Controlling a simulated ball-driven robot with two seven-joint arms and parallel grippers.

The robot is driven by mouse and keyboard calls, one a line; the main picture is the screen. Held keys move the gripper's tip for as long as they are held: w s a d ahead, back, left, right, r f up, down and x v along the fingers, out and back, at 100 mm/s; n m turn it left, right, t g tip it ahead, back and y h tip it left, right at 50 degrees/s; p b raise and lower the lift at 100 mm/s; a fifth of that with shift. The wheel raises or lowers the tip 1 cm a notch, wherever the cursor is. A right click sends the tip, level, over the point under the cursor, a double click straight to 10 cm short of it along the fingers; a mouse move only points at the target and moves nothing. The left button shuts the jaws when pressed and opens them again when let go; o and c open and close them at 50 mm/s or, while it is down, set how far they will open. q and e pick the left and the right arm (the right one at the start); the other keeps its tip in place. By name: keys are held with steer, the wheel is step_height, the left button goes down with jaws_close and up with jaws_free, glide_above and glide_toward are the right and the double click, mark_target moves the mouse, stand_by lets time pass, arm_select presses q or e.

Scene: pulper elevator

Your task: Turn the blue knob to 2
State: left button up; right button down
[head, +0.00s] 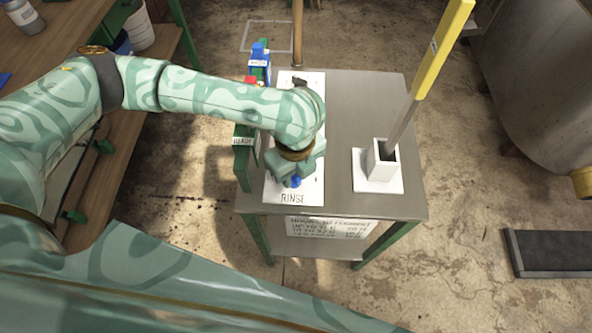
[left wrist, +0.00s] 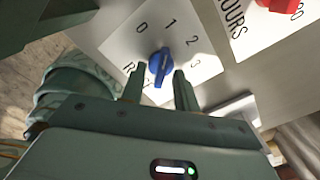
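The blue knob (left wrist: 159,66) sits on a white dial plate (left wrist: 205,65) marked 0, 1, 2 and 3 in the left wrist view. Its bar lies roughly along the line towards the 1; its exact pointing is hard to tell. My left gripper (left wrist: 160,73) is open, with one fingertip on each side of the knob. I cannot tell whether either finger touches it. My right gripper is not in view.
A red knob (left wrist: 277,4) sits on a neighbouring plate. A metal table (head: 345,100) carries the panel and a white square holder (head: 382,162) with a yellow-handled tool (head: 443,45). A blue and green object (head: 258,62) stands at the panel's far left.

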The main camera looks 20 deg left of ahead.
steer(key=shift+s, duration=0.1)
arm_select(q)
jaws_close()
steer(key=shift+r, duration=0.1)
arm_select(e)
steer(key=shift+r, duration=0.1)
arm_select(q)
steer(key=shift+r+m+p, duration=0.2)
steer(key=shift+m+p, duration=0.6)
steer(key=shift+p, duration=0.45)
steer(key=shift+m+p, duration=0.8)
steer(key=shift+p, duration=0.1)
steer(key=shift+s+a+m+p, duration=0.1)
steer(key=shift+m+p, duration=0.8)
steer(key=shift+m, duration=0.2)
steer(key=shift+f+m+p, duration=0.2)
steer(key=shift+m+p, duration=0.5)
steer(key=shift+m, duration=0.4)
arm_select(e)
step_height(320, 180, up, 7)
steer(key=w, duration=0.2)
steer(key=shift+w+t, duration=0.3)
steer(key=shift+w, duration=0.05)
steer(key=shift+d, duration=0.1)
